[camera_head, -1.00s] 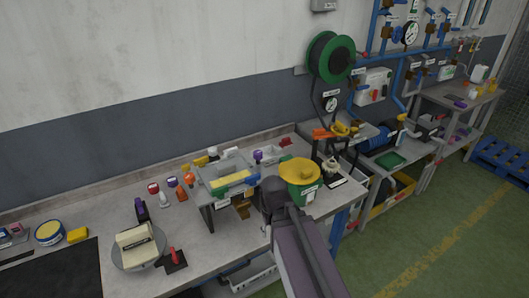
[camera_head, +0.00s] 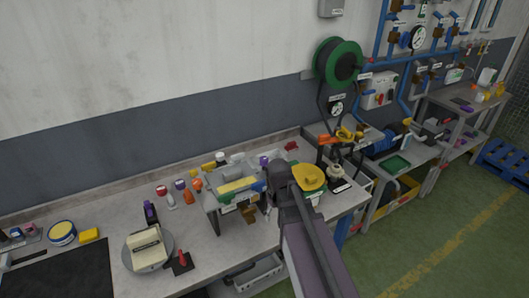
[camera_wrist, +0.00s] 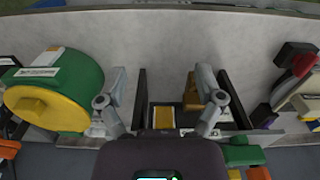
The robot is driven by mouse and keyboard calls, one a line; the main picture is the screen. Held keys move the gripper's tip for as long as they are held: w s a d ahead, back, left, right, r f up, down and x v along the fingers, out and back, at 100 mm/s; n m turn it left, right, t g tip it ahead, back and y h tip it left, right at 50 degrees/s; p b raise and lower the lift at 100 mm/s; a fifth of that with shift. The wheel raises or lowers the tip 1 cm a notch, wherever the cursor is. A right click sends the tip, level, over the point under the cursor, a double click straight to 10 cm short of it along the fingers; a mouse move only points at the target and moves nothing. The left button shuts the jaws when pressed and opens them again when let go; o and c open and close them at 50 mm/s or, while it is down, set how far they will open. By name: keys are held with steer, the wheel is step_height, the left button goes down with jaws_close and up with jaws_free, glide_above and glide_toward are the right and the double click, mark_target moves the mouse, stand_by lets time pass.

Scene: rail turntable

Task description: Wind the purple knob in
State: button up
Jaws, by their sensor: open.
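A dark purple upright piece on a black block (camera_head: 150,213) stands at the back of the grey turntable (camera_head: 131,263). It is small, and I cannot tell for sure that it is the knob. Another purple-topped piece (camera_head: 264,160) stands at the bench's back, beside my arm. The turntable bears a cream block (camera_head: 146,243), with a red-handled lever (camera_head: 181,261) beside it. My gripper (camera_wrist: 161,92) is open and empty in the wrist view, above the bench. A black-sided stand with a yellow pad (camera_wrist: 163,117) and a brown block (camera_wrist: 191,92) lie between its fingers.
Small bottles (camera_head: 188,196) and a grey tray rig (camera_head: 235,172) stand on the bench. The bench front between turntable and rig is clear.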

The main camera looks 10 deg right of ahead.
steer(key=w+r+n+p, duration=0.9)
steer(key=w+r+p, duration=0.15)
steer(key=w, duration=0.25)
step_height(320, 180, up, 9)
steer(key=n+p, duration=0.7)
steer(key=n, duration=0.1)
glide_above(264, 158)
steer(key=shift+f, duration=0.15)
steer(key=shift+f, duration=0.2)
step_height(264, 158, down, 13)
steer(key=b, duration=1.3)
steer(key=shift+f+b, duration=0.2)
steer(key=shift+b, duration=0.1)
steer(key=shift+c, duration=0.2)
steer(key=shift+s, duration=0.1)
steer(key=c, duration=1.1)
